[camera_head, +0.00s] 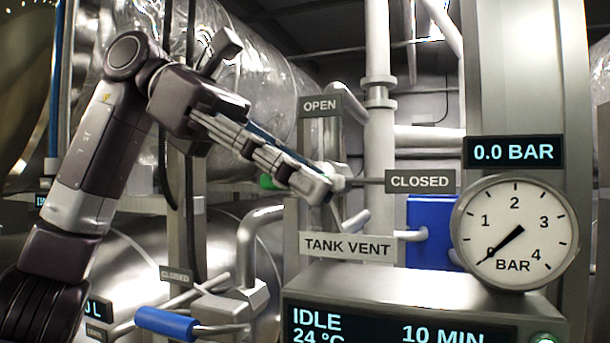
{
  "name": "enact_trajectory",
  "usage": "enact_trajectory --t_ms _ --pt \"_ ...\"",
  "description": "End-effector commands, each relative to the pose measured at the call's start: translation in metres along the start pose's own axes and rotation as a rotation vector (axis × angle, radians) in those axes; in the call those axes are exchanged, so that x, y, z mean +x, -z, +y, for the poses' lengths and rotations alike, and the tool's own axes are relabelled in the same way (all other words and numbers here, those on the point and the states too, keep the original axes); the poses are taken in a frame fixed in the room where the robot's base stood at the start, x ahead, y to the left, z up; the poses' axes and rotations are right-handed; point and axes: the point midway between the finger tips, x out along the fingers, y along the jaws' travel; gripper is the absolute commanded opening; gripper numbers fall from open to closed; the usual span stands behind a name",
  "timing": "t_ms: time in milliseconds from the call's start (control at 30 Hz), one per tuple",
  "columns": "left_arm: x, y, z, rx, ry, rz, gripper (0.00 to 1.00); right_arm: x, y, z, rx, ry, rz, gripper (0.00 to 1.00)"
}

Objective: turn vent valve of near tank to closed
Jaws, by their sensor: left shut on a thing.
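The tank vent valve sits above the TANK VENT label (347,247), largely hidden behind my left gripper. A pale metal part of the valve (338,182) shows just right of the fingertips, and a small green piece (267,182) shows to the left of them. My left gripper (325,187) comes down from the upper left and is shut on the valve handle. The fingers hide most of the handle, so I cannot tell its exact angle. The OPEN label (320,106) is above the fingertips, and the CLOSED label (420,181) is to their right. My right gripper is not in view.
A pressure gauge (515,232) reads about zero, under a 0.0 BAR display (514,152). A control panel (415,320) reads IDLE at the bottom. Another valve with a blue handle (165,321) is at the lower left. Pipes and posts crowd the valve.

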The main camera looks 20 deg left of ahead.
Motion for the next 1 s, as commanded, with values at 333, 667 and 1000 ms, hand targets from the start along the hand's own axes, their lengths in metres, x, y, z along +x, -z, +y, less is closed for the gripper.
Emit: enact_trajectory --t_ms 333,667,1000 --pt "0.0 0.0 0.0 0.0 -0.001 0.0 0.35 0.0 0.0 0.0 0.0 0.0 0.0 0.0" --pt "-0.003 0.0 0.0 0.0 -0.001 -0.001 0.35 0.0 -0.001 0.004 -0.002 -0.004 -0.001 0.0" --pt "-0.049 -0.001 0.0 -0.001 -0.003 -0.004 0.35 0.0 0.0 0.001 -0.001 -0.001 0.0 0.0"
